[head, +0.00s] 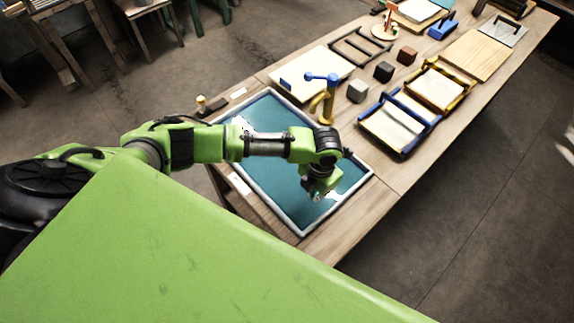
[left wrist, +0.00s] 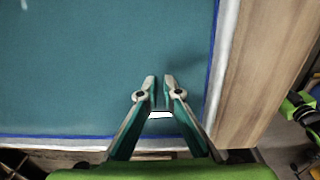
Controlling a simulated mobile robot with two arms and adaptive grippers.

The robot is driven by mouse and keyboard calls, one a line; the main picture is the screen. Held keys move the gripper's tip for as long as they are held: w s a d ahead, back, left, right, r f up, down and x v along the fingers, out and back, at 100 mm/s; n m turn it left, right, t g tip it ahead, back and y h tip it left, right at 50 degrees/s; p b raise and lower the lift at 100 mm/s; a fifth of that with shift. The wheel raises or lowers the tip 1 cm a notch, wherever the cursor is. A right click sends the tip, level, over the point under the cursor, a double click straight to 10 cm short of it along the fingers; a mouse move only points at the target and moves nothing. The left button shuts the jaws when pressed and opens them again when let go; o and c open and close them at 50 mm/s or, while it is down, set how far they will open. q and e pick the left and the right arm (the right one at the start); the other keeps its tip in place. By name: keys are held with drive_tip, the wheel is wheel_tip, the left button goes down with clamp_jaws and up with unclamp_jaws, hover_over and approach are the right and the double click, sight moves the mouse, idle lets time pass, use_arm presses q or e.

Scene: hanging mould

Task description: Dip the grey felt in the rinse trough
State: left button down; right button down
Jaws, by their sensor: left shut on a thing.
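The rinse trough (head: 262,112) is a wide shallow basin with a pale rim and teal water, on the near end of the bench. It fills most of the left wrist view (left wrist: 90,70). My left gripper (head: 318,196) is low over the near right part of the trough, pointing down. In the left wrist view its two fingers (left wrist: 160,80) are nearly together, with a narrow gap, over the water. It is shut on a thin thing, likely the grey felt, of which I can make out only a pale strip (left wrist: 160,115). My right gripper is not in view.
A blue and yellow tap (head: 323,95) stands at the trough's far side. Bare wood (head: 352,222) runs along the trough's right side.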

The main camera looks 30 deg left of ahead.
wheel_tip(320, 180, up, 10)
drive_tip(key=p, duration=0.9)
drive_tip(key=shift+p, duration=0.4)
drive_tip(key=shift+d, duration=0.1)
idle(0.4)
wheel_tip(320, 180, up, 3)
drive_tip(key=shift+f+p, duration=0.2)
drive_tip(key=shift+p, duration=1.05)
